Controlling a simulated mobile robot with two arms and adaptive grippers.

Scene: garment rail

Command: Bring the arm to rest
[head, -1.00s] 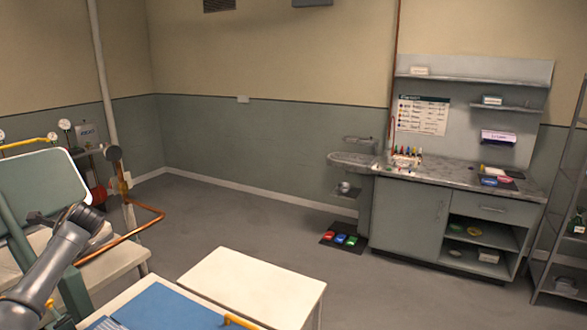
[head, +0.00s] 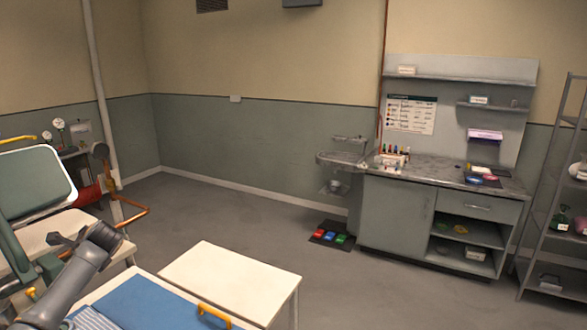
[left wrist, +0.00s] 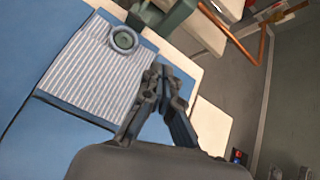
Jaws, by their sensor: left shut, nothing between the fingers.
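My left arm comes in from the lower left of the head view, with its grey joint (head: 104,236) above the edge of a table. In the left wrist view my left gripper (left wrist: 170,73) is shut and empty. Its fingers show over a blue surface (left wrist: 62,18) and a pale striped cloth (left wrist: 85,72); I cannot tell the exact height. A round grey ring-shaped thing (left wrist: 123,39) shows at the cloth's upper end. The blue surface also shows in the head view (head: 150,300), with a corner of the striped cloth (head: 92,319). My right gripper is in neither view.
A yellow handle (head: 213,316) stands at the blue surface's edge. A white table (head: 230,280) is beyond it. A green padded press-like machine (head: 35,185) and copper pipe (head: 134,216) are at left. A grey cabinet (head: 395,212) and shelf rack (head: 545,220) stand right. The middle floor is open.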

